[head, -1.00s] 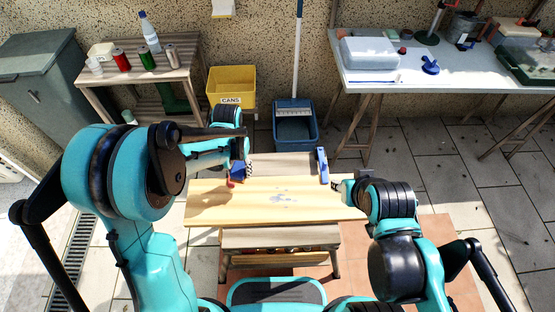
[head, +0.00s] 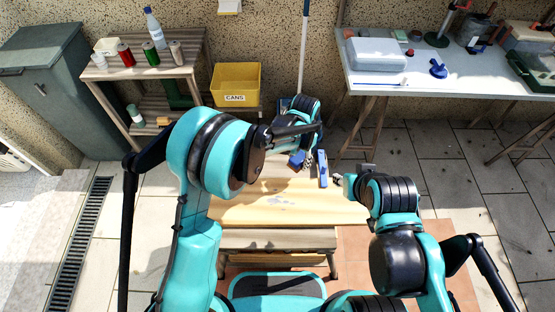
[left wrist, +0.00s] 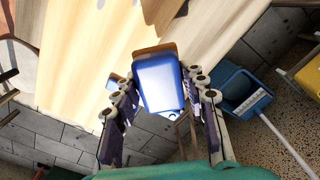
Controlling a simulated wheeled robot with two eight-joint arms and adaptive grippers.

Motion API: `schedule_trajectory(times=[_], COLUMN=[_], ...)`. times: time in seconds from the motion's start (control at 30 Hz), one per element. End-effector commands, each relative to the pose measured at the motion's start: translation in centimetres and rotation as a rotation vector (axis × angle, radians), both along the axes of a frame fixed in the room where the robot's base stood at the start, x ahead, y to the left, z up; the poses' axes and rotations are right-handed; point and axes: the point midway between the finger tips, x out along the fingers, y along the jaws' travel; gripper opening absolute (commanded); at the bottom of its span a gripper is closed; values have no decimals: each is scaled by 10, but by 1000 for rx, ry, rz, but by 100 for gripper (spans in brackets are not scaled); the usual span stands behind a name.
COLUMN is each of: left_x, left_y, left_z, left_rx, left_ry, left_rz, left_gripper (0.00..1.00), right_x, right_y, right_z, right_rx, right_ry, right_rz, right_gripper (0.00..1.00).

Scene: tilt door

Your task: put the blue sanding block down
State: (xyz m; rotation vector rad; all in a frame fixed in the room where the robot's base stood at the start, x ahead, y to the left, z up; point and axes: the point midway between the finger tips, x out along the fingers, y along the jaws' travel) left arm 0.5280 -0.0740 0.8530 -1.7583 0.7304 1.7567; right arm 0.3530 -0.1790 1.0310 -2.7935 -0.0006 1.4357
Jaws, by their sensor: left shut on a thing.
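The blue sanding block (head: 296,158), with a tan-brown sole, is in my left gripper (head: 304,162), above the far part of the pale wooden panel (head: 290,208). In the left wrist view the block (left wrist: 158,88) sits between the two fingers of my left gripper (left wrist: 160,102), its tan edge toward the panel (left wrist: 90,60). I cannot tell how high it is held. My right gripper (head: 338,179) is at the panel's right edge; its fingers are too small to read.
A blue clamp (head: 322,169) stands at the panel's far right edge, close to my left gripper. Behind are a yellow cans bin (head: 236,84), a wooden shelf table (head: 150,68) and a white worktable (head: 415,75). The panel's near part is clear.

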Motion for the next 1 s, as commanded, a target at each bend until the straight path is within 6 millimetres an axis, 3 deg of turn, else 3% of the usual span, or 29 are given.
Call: schedule_trajectory(times=[0.2, 0.4, 0.63, 0.87, 1.0], left_x=[38, 64, 72, 72, 72], left_y=[39, 65, 74, 73, 73], left_z=[-36, -57, -67, -101, -102], left_rx=[0, 0, 0, 0, 0], left_ry=[0, 0, 0, 0, 0], left_rz=[8, 6, 3, 3, 3], left_gripper=[11, 11, 11, 11, 11], right_x=[0, 0, 0, 0, 0], right_y=[0, 0, 0, 0, 0], right_z=[-20, -31, -36, -51, -51], right_rx=[0, 0, 0, 0, 0], right_ry=[0, 0, 0, 0, 0], right_rz=[0, 0, 0, 0, 0], right_gripper=[36, 36, 36, 36, 36])
